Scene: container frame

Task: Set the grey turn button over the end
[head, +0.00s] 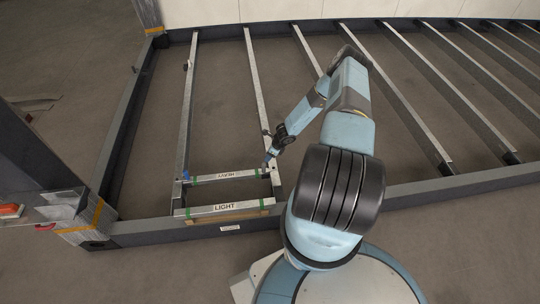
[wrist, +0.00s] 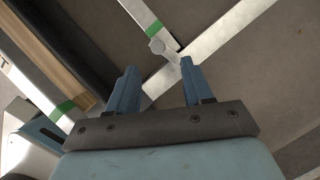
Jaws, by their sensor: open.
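In the head view that bar, with an upside-down label (head: 222,176), lies across between two joists. My gripper (wrist: 157,75) is open and empty, its two blue fingers either side of the joist just short of the button. In the head view my gripper (head: 268,161) is at the bar's right end.
A second bar labelled LIGHT (head: 240,205) lies parallel, nearer the dark front rail (head: 160,233). Long joists (head: 420,90) run to the back rail at the right. A dark post (head: 35,150) stands at left. Bare floor shows between the joists.

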